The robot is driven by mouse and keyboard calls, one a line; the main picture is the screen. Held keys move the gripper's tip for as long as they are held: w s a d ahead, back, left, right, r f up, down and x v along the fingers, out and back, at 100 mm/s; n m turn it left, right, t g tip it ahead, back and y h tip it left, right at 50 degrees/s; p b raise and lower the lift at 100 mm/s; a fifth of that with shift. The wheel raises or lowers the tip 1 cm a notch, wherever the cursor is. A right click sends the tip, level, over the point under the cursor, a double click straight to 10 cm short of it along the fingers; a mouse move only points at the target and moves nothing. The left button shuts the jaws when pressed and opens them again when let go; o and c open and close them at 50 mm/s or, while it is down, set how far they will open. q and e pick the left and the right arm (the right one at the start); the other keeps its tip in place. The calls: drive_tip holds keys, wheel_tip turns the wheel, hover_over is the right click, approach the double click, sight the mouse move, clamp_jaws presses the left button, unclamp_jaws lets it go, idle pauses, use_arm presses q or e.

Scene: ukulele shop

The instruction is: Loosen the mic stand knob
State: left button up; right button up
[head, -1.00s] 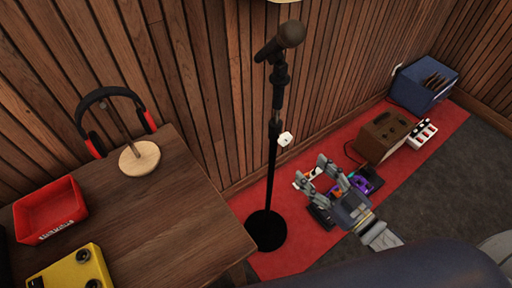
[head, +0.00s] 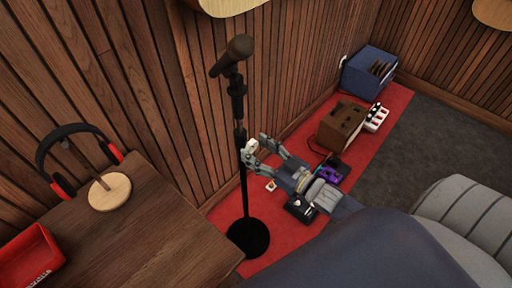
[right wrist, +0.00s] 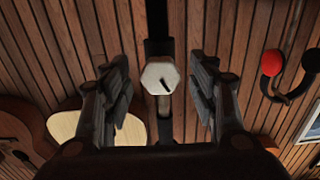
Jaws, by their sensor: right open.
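The mic stand (head: 241,190) is a black upright pole on a round black base, with a microphone (head: 232,55) on top. Its white knob (head: 252,147) sits partway up the pole. In the right wrist view the knob (right wrist: 160,77) is a white faceted disc with a dark mark, centred between my open fingers. My right gripper (head: 264,144) is at the knob with its fingers apart. The wrist view shows a gap on both sides of the knob, so neither finger touches it. My left gripper is not in view.
A wooden table (head: 150,235) at the left holds a headphone stand (head: 110,190) and a red tray (head: 30,262). Pedals (head: 328,172), a brown amp (head: 340,126) and a blue box (head: 368,72) stand along the red carpet (head: 385,110). A slatted wall is behind the stand.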

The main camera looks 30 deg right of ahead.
drive_tip(key=shift+w+a, duration=0.15)
drive_tip(key=shift+w, duration=0.15)
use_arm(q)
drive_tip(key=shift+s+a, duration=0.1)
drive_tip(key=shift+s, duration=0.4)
use_arm(e)
drive_tip(key=shift+c, duration=0.6)
drive_tip(key=c, duration=0.9)
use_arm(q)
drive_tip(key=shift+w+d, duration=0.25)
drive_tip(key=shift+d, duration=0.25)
use_arm(e)
drive_tip(key=shift+c, duration=0.2)
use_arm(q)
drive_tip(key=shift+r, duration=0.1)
